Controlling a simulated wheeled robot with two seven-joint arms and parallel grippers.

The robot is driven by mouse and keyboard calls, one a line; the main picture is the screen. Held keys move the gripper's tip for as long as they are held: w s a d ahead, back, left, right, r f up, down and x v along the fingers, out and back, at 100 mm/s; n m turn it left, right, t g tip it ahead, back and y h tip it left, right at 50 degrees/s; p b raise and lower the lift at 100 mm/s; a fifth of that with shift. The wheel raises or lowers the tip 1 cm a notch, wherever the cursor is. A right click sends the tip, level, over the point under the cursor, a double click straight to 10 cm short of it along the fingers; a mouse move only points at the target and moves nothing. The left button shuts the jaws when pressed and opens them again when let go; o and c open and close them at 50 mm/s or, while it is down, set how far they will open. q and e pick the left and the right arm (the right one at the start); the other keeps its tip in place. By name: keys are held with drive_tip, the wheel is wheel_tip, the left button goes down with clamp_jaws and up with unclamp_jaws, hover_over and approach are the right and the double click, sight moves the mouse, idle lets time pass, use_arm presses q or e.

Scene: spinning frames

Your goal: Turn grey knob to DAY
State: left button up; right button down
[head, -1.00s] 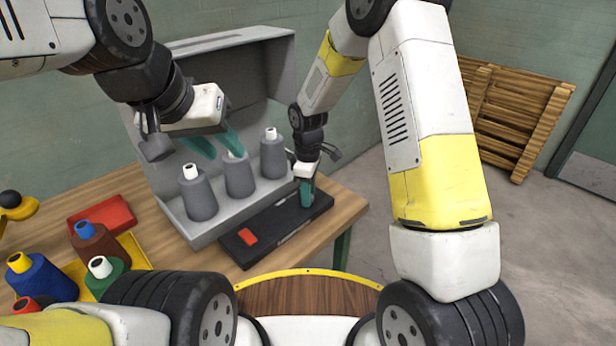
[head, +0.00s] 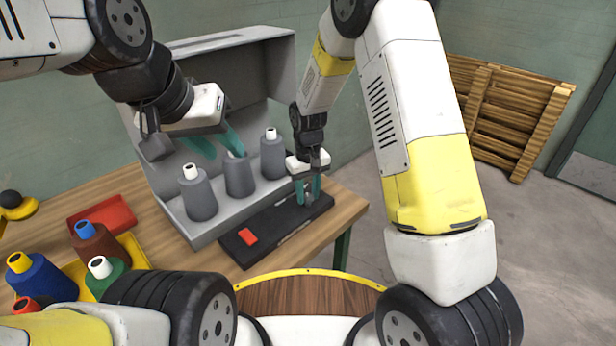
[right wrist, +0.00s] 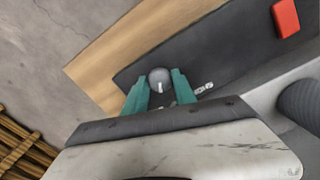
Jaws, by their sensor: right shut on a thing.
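The grey knob (right wrist: 159,77) sits on the dark control panel (head: 274,235) at the frame's front. It is round, with a white pointer mark that points toward the bottom of the right wrist view. My right gripper (head: 307,190) is shut on the knob, one teal finger on each side; it also shows in the right wrist view (right wrist: 159,84). A small white label (right wrist: 203,88) lies beside the right-hand finger, too small to read and perhaps partly covered. My left gripper (head: 219,147) is open and empty, above the grey bobbins.
A red block (head: 247,237) sits on the panel, left of the knob. Grey bobbins (head: 239,178) stand in the grey spinning frame (head: 225,55). Coloured cones (head: 40,279) stand in a yellow tray (head: 135,253) at left. A wooden pallet (head: 506,115) leans at the right wall.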

sight(308, 196)
drive_tip(key=shift+m, duration=0.6)
drive_tip(key=c, duration=1)
unclamp_jaws()
drive_tip(key=shift+r, duration=0.1)
wheel_tip(308, 196, up, 8)
drive_tip(key=shift+f, duration=0.15)
